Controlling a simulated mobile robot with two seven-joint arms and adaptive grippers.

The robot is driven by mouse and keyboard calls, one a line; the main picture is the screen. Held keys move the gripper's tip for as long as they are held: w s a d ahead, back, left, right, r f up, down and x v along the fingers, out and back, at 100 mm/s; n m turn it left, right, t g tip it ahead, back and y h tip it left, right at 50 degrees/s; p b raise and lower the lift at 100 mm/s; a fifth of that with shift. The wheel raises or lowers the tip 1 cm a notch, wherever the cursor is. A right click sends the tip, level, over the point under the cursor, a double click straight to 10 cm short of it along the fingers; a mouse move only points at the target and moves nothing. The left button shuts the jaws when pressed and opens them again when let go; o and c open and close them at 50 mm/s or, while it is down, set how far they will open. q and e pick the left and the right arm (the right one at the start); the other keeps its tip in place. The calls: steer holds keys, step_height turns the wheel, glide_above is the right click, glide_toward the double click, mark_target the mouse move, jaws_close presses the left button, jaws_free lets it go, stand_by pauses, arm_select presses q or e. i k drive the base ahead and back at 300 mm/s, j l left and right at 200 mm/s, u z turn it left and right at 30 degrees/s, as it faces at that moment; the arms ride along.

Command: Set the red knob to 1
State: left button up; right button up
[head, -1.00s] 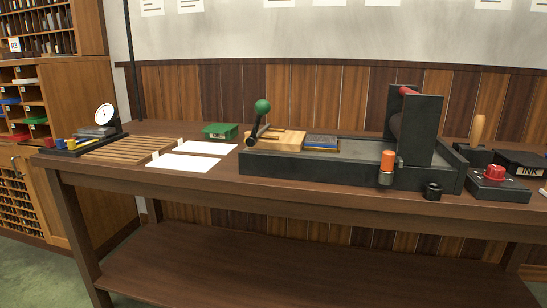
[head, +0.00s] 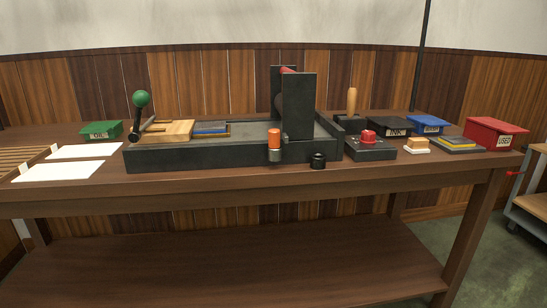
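The red knob (head: 368,136) sits on top of a small dark box (head: 371,151) on the wooden bench, right of the black press. The box has small markings around the knob, too small to read, so I cannot tell which number the knob points to. Neither of my grippers is in the head view.
The black press (head: 200,157) with a green ball lever (head: 140,98) and an orange-capped cylinder (head: 274,143) stands left of the knob box. A black ring (head: 318,160) lies near the front edge. Ink box (head: 390,126), brush (head: 417,146) and red box (head: 496,133) stand right.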

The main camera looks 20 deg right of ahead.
mark_target(367, 136)
steer(key=z, duration=1.35)
